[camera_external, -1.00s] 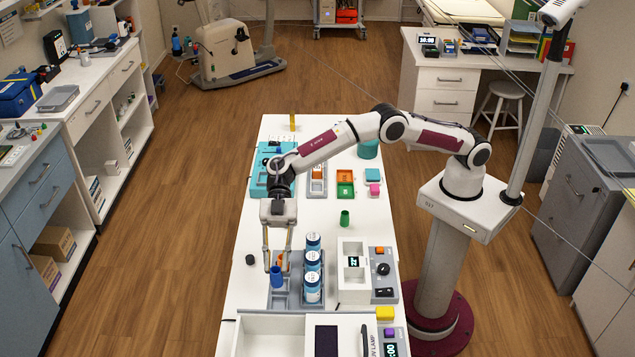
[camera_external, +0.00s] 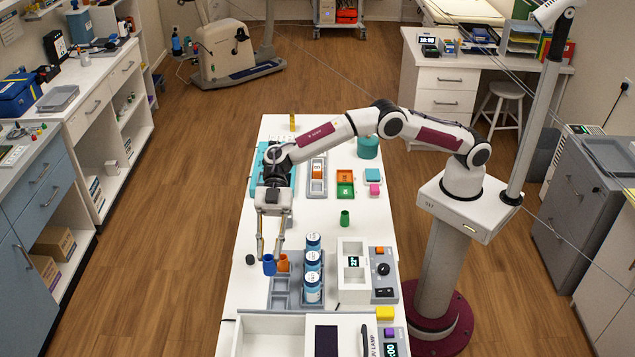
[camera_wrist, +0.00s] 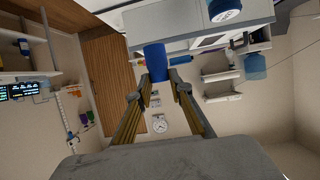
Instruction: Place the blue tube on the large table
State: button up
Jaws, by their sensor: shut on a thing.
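The blue tube (camera_external: 269,265) is upright between the fingertips of my gripper (camera_external: 270,252), which is shut on it. It also shows in the wrist view (camera_wrist: 155,62), between the two fingers (camera_wrist: 160,82). In the external view the tube hangs over the left part of the large white table (camera_external: 250,300), just left of the grey rack (camera_external: 281,299). How far its base is above the table top is hard to tell.
An orange tube (camera_external: 283,262) and several white-and-blue jars (camera_external: 313,262) stand at the grey rack. A small dark round thing (camera_external: 250,259) lies close to the left of the tube. A green cup (camera_external: 345,218) stands to the right. Bare white table lies left of the rack.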

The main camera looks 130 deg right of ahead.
jog(key=s+d+r+m+t+h, duration=0.1)
jog(key=s+d+m+t+h, duration=0.25)
jog(key=s+d, duration=0.9)
jog(key=s+f+m+h, duration=0.2)
jog(key=s+f, duration=0.3)
jog(key=s, duration=0.4)
jog(key=s+f+m+h, duration=0.3)
jog(key=s+f, duration=0.3)
jog(key=s, duration=0.3)
jog(key=shift+s+h, duration=0.3)
jog(key=shift+h, duration=0.05)
jog(key=shift+d+f, duration=0.1)
jog(key=shift+f, duration=0.05)
jog(key=shift+f, duration=2.85)
jog(key=shift+f, duration=2.05)
